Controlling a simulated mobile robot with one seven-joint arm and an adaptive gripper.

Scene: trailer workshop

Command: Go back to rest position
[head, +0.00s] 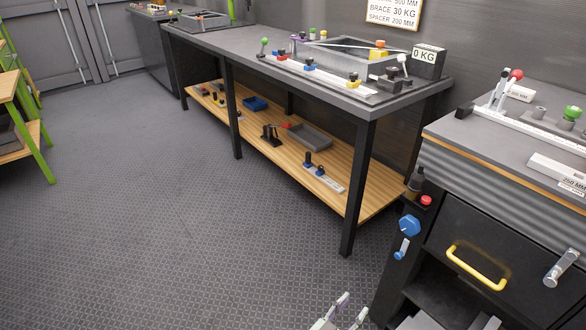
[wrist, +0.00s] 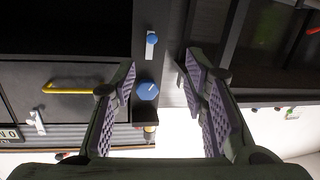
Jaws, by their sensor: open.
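My gripper (head: 345,312) shows at the bottom edge of the head view, low in front of the right-hand cabinet. In the wrist view its two padded fingers (wrist: 164,85) stand wide apart with nothing between them. Beyond the gap, the wrist view shows a blue knob (wrist: 147,91) on a dark post and a small lever with a blue end (wrist: 151,40). The same blue knob (head: 409,225) is on the cabinet's left side in the head view. The gripper appears apart from the cabinet.
The cabinet has a drawer with a yellow handle (head: 476,268). A long workbench (head: 225,42) with a wooden lower shelf (head: 345,200) stands along the back wall, carrying tools and trays. A green-legged table (head: 45,165) is at far left. The patterned floor (head: 150,220) between is clear.

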